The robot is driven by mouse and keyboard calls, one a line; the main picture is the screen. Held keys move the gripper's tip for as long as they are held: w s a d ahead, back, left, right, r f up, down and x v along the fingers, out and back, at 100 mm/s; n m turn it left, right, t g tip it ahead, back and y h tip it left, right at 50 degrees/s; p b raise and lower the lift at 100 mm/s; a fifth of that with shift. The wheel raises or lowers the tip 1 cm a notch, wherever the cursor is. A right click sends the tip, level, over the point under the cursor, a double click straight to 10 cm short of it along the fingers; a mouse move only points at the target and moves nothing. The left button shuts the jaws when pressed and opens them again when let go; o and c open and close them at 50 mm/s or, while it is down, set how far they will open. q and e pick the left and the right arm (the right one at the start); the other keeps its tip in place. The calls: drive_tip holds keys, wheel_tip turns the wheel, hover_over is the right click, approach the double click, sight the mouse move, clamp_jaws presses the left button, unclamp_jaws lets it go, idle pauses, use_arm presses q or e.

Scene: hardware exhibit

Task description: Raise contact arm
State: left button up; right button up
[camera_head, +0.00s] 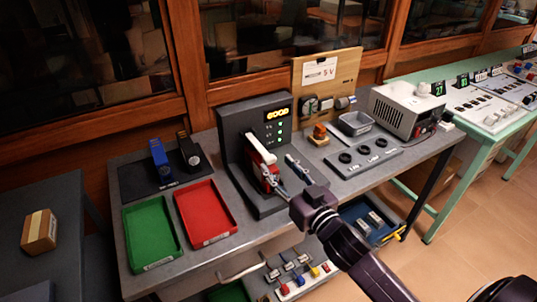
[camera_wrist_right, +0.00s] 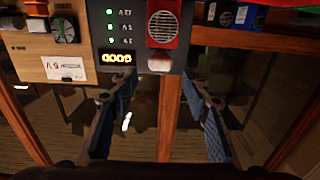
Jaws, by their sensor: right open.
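A dark test stand (camera_head: 240,125) with a lit "GOOD" display stands on the grey bench. Its contact arm (camera_head: 259,149), red and white, is on the front of the stand. In the right wrist view, which is upside down, the red contact arm (camera_wrist_right: 161,40) has a round grille and a pale end. My right gripper (camera_head: 286,174) is in front of the stand, close to the arm. Its two blue-padded fingers (camera_wrist_right: 162,85) are spread apart with nothing between them. I cannot tell whether a finger touches the arm. My left gripper is out of view.
A green tray (camera_head: 150,234) and a red tray (camera_head: 205,213) lie left of the stand. Blue and black devices (camera_head: 160,162) sit behind them. A wooden panel (camera_head: 340,75), a grey bin (camera_head: 355,122) and a white power supply (camera_head: 405,105) stand to the right.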

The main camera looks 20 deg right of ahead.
sight(272, 160)
drive_tip(key=w, duration=0.4)
drive_tip(key=shift+a, duration=0.15)
drive_tip(key=shift+w+f, duration=0.1)
drive_tip(key=shift+w, duration=0.3)
drive_tip(key=shift+w+a+p, duration=0.1)
drive_tip(key=shift+w+p, duration=0.2)
drive_tip(key=c, duration=0.8)
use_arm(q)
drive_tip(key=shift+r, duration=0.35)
use_arm(e)
clamp_jaws()
